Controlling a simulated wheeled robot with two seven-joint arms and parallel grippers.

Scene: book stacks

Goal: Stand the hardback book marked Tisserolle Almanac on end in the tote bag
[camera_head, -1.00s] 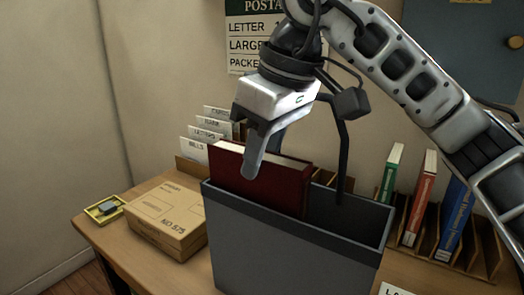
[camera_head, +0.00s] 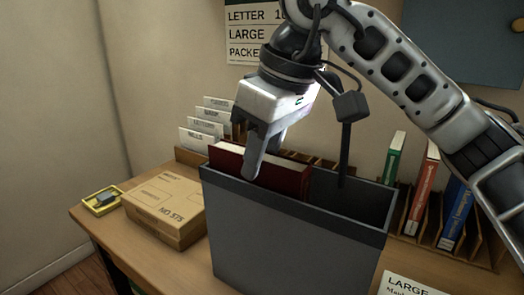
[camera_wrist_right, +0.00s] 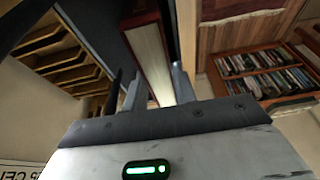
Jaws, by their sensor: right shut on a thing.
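A dark red hardback book (camera_head: 277,174) with pale page edges stands inside the grey tote bag (camera_head: 290,235), at its left part. Most of the book is hidden below the rim; its title does not show. My right gripper (camera_head: 262,170) is shut on the book's upper edge from above. In the right wrist view the book (camera_wrist_right: 148,50) sits between the two fingers (camera_wrist_right: 158,90). The bag stands upright on the table, and its right part looks empty. My left gripper is not in view.
A cardboard box (camera_head: 165,210) and a small yellow tray (camera_head: 103,200) lie left of the bag. A file rack with labelled cards (camera_head: 205,125) stands behind. Green, red and blue books (camera_head: 455,212) stand in a wooden rack at right. A sign (camera_head: 408,285) is at the front right.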

